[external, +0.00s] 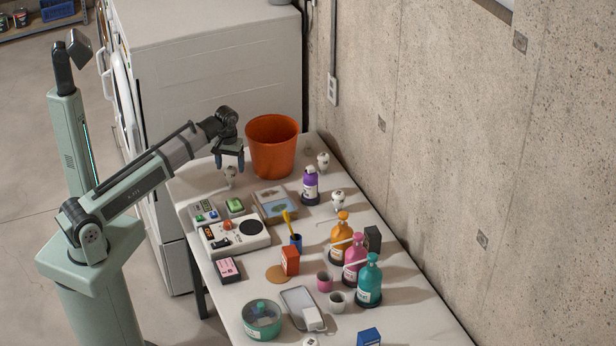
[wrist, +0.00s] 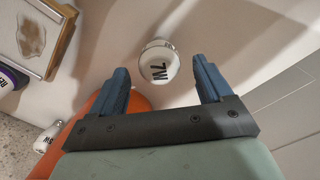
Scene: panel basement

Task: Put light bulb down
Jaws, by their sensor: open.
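A white light bulb (external: 230,176) stands on the table, just below my gripper (external: 229,162) in the external view. In the wrist view the bulb (wrist: 159,64) shows dark lettering that looks like "7W". It lies between and slightly beyond the two blue fingertips of my gripper (wrist: 163,78). The fingers are spread wide, with a visible gap on each side of the bulb. Two other white bulbs stand near the wall, one by the orange bucket (external: 323,160) and one right of the purple bottle (external: 338,200).
The orange bucket (external: 272,146) stands close to the right of my gripper. A framed picture (external: 275,203), a purple bottle (external: 310,186) and a white console (external: 234,235) are nearby. Several pump bottles, cups and boxes crowd the nearer table (external: 400,275). A white washing machine (external: 215,65) is behind.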

